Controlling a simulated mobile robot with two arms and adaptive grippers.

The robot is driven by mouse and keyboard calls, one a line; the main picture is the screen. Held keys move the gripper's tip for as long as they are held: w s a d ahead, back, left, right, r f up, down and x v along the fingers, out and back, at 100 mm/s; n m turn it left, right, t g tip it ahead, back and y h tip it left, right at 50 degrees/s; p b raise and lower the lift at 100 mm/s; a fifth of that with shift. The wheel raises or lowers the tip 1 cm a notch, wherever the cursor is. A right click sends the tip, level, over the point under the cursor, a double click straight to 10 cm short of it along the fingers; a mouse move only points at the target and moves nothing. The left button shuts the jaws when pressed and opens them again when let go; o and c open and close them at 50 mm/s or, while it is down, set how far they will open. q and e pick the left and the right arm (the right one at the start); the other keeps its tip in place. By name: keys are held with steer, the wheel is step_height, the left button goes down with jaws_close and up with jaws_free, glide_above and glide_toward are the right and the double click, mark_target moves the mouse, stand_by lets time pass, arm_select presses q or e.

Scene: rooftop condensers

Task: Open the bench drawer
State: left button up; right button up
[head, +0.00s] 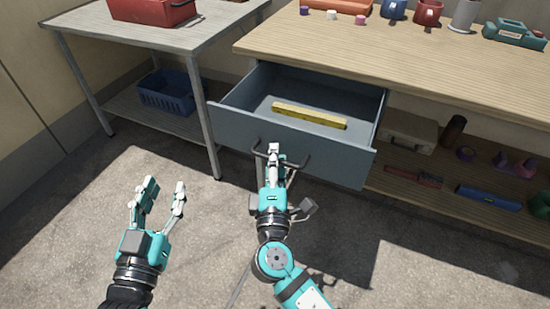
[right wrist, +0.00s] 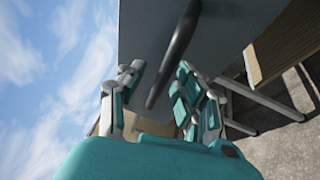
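The grey-blue bench drawer (head: 240,132) is pulled well out from under the wooden bench top. A yellow bar-shaped item (head: 309,116) lies inside it. The dark bar handle (head: 300,170) is on the drawer front and also crosses the right wrist view (right wrist: 178,50). My right gripper (head: 275,152) is at the handle. In the right wrist view its fingers (right wrist: 157,78) stand apart with the handle between them and a gap visible. Whether a finger touches the bar is unclear. My left gripper (head: 165,187) is open and empty above the floor at left.
A metal table (head: 215,22) with a red toolbox (head: 152,10) stands at left, a blue basket (head: 168,90) on its shelf. Mugs and tools sit on the bench top (head: 400,58). The lower shelf (head: 400,178) holds a case and tools right of the drawer. Floor in front is clear.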

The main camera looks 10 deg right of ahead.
steer(key=v, duration=1.2)
steer(key=shift+f, duration=0.1)
